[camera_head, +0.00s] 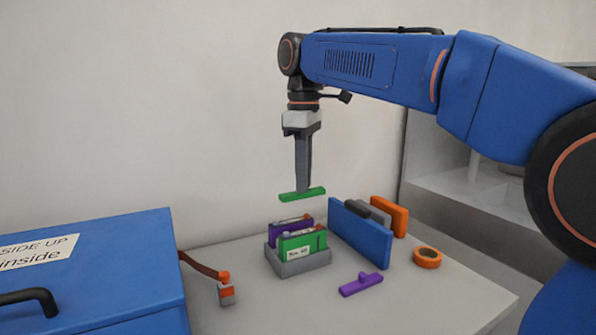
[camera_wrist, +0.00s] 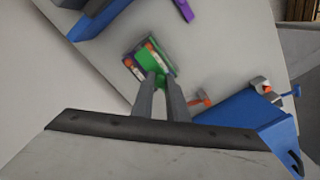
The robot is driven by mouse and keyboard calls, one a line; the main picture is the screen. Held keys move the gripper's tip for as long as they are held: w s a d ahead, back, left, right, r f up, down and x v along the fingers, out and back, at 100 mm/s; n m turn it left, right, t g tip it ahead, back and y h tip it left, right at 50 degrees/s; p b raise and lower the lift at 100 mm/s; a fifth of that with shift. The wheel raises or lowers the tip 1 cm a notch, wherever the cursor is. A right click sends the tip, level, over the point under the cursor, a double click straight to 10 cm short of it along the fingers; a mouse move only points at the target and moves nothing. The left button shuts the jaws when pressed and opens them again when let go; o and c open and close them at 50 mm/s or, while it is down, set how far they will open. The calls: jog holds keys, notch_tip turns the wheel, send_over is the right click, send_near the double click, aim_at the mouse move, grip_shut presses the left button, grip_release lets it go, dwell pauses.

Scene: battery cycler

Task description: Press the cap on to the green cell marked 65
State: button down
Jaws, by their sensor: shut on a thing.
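My gripper (camera_head: 303,187) is shut on a green cap (camera_head: 290,196), a flat bar held level in the air. The green cell (camera_head: 314,241) stands upright in a grey tray (camera_head: 305,266), with a white label whose small number looks like 65. The cap is above this cell, with a clear gap between them. A purple cell (camera_head: 280,229) stands behind the green one in the same tray. In the wrist view the fingers (camera_wrist: 158,77) point at the green cap (camera_wrist: 150,61), which hides part of the cells below.
A purple cap (camera_head: 364,285) lies on the table to the right of the tray. A blue upright panel (camera_head: 358,238) and an orange tape roll (camera_head: 427,257) are also on the right. A blue box (camera_head: 120,265) and a small orange-and-grey part (camera_head: 226,293) stand on the left.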

jog(key=shift+f, duration=3.65)
jog(key=shift+f, duration=0.6)
dwell(0.4)
jog(key=c, duration=1.2)
grip_release()
jog(key=shift+r, duration=3.5)
grip_shut()
